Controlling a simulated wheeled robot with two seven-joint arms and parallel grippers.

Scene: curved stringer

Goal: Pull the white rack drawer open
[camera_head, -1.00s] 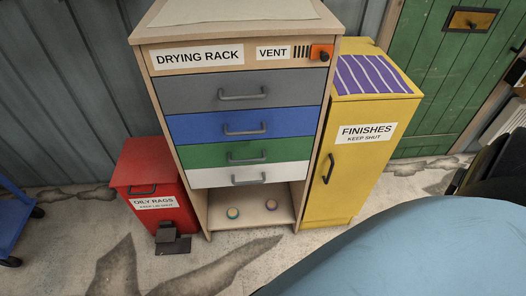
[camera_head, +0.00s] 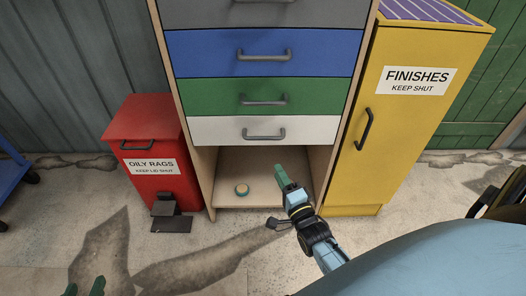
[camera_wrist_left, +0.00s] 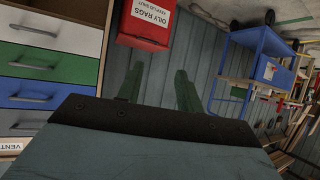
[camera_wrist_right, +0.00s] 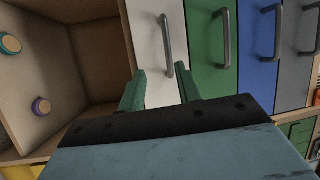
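The white drawer (camera_head: 220,130) is the lowest of the rack's drawers, and its front looks flush with the others. Its grey bar handle (camera_head: 263,137) runs across the middle. My right gripper (camera_head: 287,178) is below and slightly right of that handle, in front of the open compartment. In the right wrist view, its green fingers (camera_wrist_right: 160,88) are open and empty, with the white drawer's handle (camera_wrist_right: 166,45) ahead between their tips, apart from them. My left gripper (camera_head: 84,288) is at the bottom left. In the left wrist view, its fingers (camera_wrist_left: 158,85) are open and empty.
Green (camera_head: 210,97), blue (camera_head: 205,55) and grey drawers are above. The compartment below holds small round tins (camera_wrist_right: 10,43), (camera_wrist_right: 41,106). A red oily-rags bin (camera_head: 145,140) stands left and a yellow finishes cabinet (camera_head: 400,140) right.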

